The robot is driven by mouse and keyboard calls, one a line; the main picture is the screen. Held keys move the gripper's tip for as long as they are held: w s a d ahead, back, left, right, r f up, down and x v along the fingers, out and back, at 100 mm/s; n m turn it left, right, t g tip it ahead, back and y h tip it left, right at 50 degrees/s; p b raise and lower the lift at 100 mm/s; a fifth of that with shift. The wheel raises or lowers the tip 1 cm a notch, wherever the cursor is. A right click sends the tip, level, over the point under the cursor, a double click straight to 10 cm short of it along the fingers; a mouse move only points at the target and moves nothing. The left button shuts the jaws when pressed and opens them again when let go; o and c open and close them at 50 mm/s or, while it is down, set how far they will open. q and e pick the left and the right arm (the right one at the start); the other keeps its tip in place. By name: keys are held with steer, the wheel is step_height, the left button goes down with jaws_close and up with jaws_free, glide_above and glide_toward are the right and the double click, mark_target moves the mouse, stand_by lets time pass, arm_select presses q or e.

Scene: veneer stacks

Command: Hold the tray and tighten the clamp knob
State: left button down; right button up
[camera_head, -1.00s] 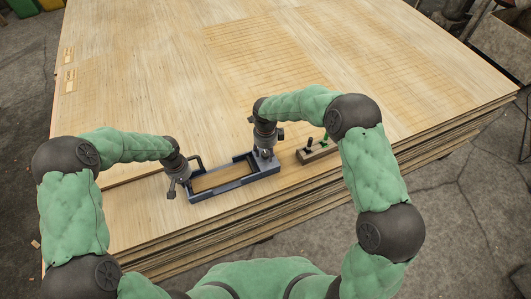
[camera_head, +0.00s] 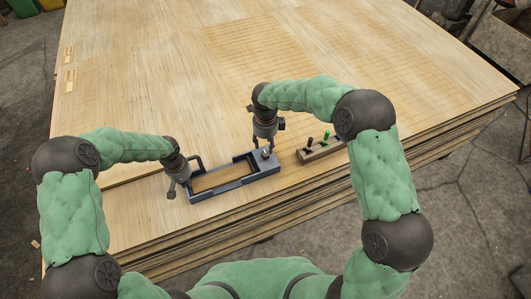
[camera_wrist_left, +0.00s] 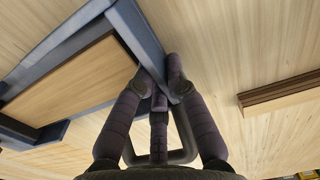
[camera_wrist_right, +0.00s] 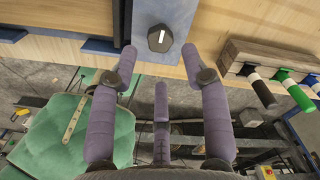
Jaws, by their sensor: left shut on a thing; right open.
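A blue-grey tray (camera_head: 236,183) with wood-coloured material inside its frame lies near the front edge of the veneer stack. My left gripper (camera_head: 186,177) is shut on the tray's left end wall; the left wrist view shows its fingers (camera_wrist_left: 161,76) on both sides of that wall (camera_wrist_left: 136,35). The clamp knob (camera_wrist_right: 160,38) is black with a white mark and sits on a blue-grey plate at the tray's right end; it is small in the head view (camera_head: 266,154). My right gripper (camera_wrist_right: 163,72) is open, just above the knob and apart from it.
A wooden block (camera_head: 321,151) with black and green-handled pegs stands right of the tray; the right wrist view shows several handles on it (camera_wrist_right: 265,52). The veneer stack (camera_head: 200,80) is clear behind the tray. Its front edge drops to a concrete floor.

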steer(key=shift+r, duration=0.1)
step_height(320, 180, up, 7)
stand_by(0.7)
step_height(320, 180, up, 7)
glide_above(265, 153)
steer(key=shift+d, duration=0.1)
stand_by(0.7)
stand_by(0.3)
step_height(265, 153, up, 7)
stand_by(0.8)
